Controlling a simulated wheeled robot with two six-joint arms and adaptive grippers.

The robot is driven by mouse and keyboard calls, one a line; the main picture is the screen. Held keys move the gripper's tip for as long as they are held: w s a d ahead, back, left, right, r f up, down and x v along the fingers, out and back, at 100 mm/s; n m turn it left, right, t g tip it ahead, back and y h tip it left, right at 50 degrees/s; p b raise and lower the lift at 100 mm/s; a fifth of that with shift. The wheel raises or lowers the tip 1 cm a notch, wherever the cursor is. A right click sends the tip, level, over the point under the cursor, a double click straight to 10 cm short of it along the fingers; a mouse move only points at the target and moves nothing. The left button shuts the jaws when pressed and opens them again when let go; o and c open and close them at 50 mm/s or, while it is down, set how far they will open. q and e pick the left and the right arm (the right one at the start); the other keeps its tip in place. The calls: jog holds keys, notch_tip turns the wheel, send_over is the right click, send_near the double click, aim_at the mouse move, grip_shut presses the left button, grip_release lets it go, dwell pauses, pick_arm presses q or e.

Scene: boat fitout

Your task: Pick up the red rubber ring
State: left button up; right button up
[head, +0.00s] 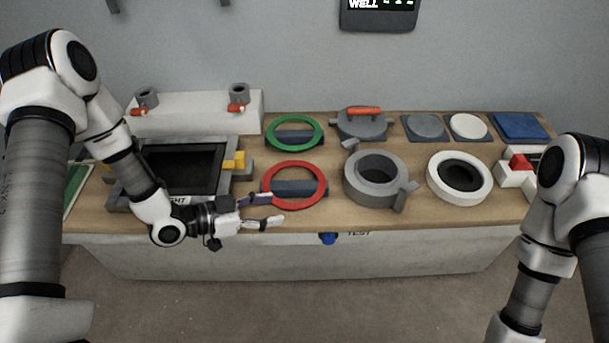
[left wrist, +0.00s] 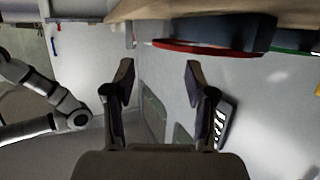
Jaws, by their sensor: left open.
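The red rubber ring (head: 321,181) rests on a dark block (head: 290,189) near the front edge of the bench in the head view. In the left wrist view its red rim (left wrist: 190,50) shows beside the dark block (left wrist: 225,34). My left gripper (head: 274,208) is open at the front-left side of the ring, with the upper finger close to the rim. I cannot tell whether they touch. In the left wrist view nothing sits between the fingers (left wrist: 159,76), and the rim lies beyond them. My right gripper is out of view.
A green ring (head: 294,118) lies behind the red one. A grey round housing (head: 366,190) and a white ring (head: 460,198) stand to the right. A framed hatch (head: 225,185) with a yellow block (head: 234,161) is left. A blue knob (head: 328,239) sits on the bench front.

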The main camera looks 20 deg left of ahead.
aim_at(304, 203)
pick_arm(q)
jog(key=shift+w+d, duration=0.2)
jog(key=shift+w, duration=0.15)
jog(key=x, duration=0.6)
jog(key=shift+w+d, duration=0.15)
jog(key=shift+d, duration=0.2)
jog(key=shift+a, duration=0.1)
jog(key=shift+c, duration=0.3)
grip_shut()
